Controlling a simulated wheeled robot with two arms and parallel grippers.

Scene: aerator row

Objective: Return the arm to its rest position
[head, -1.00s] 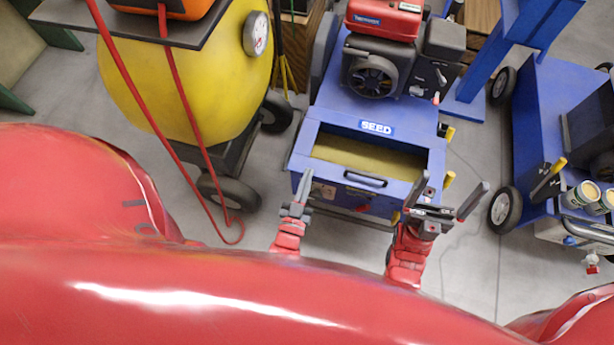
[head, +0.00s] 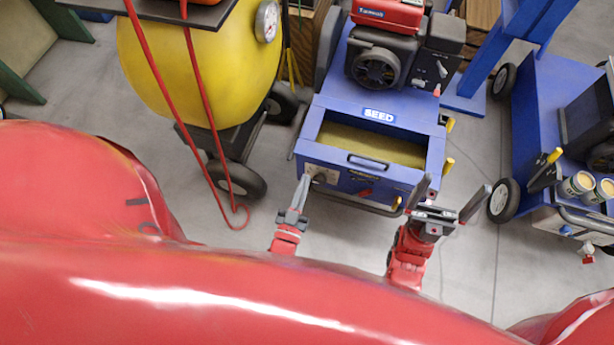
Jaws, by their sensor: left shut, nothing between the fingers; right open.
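My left gripper (head: 301,190) is shut and empty. Its tip shows in front of the left part of the blue seeder's front panel; I cannot tell whether they touch. My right gripper (head: 448,199) is open and empty, its two dark fingers spread apart near the seeder's front right corner. Both red forearms rise from the bottom of the head view over the grey floor. The blue machine marked SEED (head: 428,178) has an open-topped bin with a yellowish inside, a dark handle, a dial and a red lever on its front.
A yellow tank (head: 190,75) on a wheeled cart stands at the left, with a red hose (head: 205,120) hanging to the floor. A blue cart (head: 528,140) with cans stands at the right. Grey floor (head: 480,275) is clear between the carts. A red engine (head: 388,14) tops the seeder.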

